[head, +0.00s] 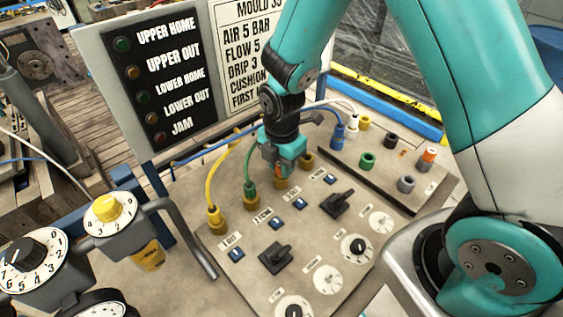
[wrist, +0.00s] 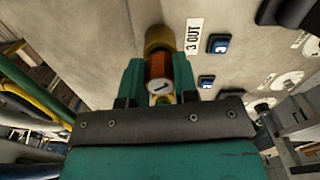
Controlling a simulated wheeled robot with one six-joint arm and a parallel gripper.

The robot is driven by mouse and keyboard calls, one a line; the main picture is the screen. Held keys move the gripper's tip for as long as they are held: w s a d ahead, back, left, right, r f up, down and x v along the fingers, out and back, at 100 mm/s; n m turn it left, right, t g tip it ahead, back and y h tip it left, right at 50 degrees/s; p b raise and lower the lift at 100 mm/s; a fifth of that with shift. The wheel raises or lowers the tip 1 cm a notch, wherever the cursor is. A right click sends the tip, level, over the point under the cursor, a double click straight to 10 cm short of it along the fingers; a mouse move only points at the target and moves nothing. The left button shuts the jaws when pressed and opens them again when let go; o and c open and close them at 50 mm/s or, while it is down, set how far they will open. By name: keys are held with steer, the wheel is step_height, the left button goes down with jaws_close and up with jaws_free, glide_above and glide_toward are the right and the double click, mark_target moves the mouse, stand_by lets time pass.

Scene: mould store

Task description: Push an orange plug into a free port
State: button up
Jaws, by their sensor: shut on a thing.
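My gripper (head: 283,163) points down over the row of brass ports on the beige panel. In the wrist view, the teal fingers (wrist: 160,72) are shut on an orange plug (wrist: 160,66) with a white end cap. The plug lines up with a brass port (wrist: 158,38) beside the "3 OUT" label, and its far end meets the port's mouth. How deep it sits cannot be told. In the head view this port (head: 281,183) shows just below the fingers. Another orange plug (head: 428,154) stands in the holder at the right.
A yellow-hosed plug (head: 214,213) and a green-hosed plug (head: 250,187) fill the ports to the left. Another brass port (head: 307,161) is close on the right. A holder strip (head: 385,180) carries several coloured fittings. Black switches (head: 337,204) and dials stand nearer; a signboard (head: 125,90) rises behind.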

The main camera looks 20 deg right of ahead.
steer(key=shift+f, duration=0.4)
stand_by(0.7)
jaws_close()
steer(key=o, duration=1.4)
jaws_free()
step_height(320, 180, up, 8)
steer(key=p, duration=0.6)
steer(key=shift+f, duration=0.25)
